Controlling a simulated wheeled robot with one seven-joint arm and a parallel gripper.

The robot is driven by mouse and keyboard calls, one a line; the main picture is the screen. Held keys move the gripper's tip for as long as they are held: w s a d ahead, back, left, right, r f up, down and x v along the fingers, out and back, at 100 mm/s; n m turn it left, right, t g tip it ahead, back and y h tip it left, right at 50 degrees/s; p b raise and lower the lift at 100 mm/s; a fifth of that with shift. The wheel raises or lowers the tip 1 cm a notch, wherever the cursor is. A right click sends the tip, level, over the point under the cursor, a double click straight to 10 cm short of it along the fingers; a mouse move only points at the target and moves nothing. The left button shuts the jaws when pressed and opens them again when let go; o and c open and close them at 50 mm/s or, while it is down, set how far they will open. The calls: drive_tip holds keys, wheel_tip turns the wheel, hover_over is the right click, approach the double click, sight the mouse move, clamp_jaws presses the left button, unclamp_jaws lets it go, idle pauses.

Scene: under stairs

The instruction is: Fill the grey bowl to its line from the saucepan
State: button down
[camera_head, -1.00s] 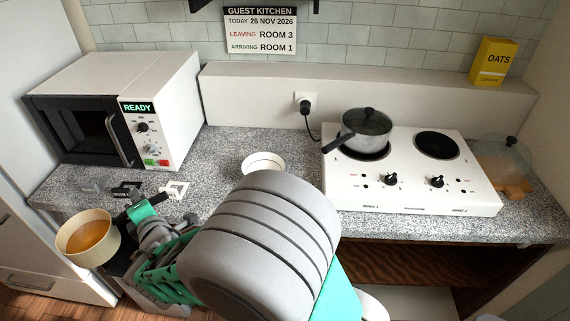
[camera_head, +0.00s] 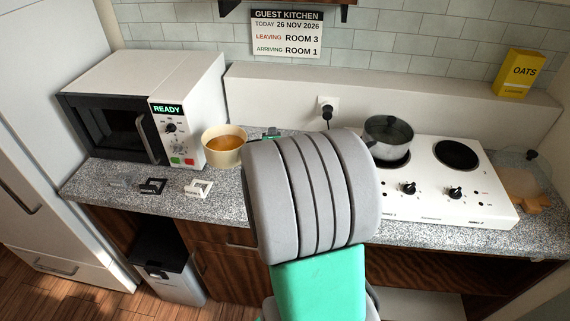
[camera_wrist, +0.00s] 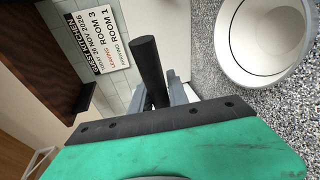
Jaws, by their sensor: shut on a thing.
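The cream saucepan (camera_head: 223,158) holds orange liquid and looks close to level, raised by the microwave's right side. Its black handle (camera_wrist: 147,65) is between the fingers of my gripper (camera_wrist: 165,98) in the wrist view. In the head view my arm hides most of my gripper. The bowl (camera_wrist: 240,68) shows at the upper right of the wrist view, pale, with a dark line around its inside and no liquid visible in it. It stands on the speckled counter. My arm hides it in the head view.
A lidded steel pot (camera_head: 388,140) sits on the left plate of the white hob (camera_head: 430,195). The microwave (camera_head: 150,110) stands at left. Small black (camera_head: 152,187) and white (camera_head: 198,188) pieces lie on the counter before it. A cupboard or shelf edge (camera_wrist: 62,50) is near in the wrist view.

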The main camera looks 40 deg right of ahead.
drive_tip(key=s+d+r+m+g+h+p, duration=0.1)
drive_tip(key=s+d+m, duration=0.1)
drive_tip(key=s+d, duration=0.4)
drive_tip(key=s+d+r+m+g+h+p, duration=0.1)
drive_tip(key=s+d+r+m+g+h, duration=0.1)
drive_tip(key=s+d, duration=0.5)
drive_tip(key=s+d+r+m+g+h+p, duration=0.1)
drive_tip(key=s+d+r+g, duration=0.1)
drive_tip(key=s+d, duration=0.4)
drive_tip(key=shift+s+d+r+m+h+p, duration=0.1)
drive_tip(key=shift+s+d+m+h+p, duration=0.1)
drive_tip(key=shift+d, duration=0.4)
drive_tip(key=shift+s+d+r+m+h+p, duration=0.1)
drive_tip(key=shift+d+m+p, duration=0.1)
drive_tip(key=shift+d, duration=0.35)
drive_tip(key=shift+w, duration=0.1)
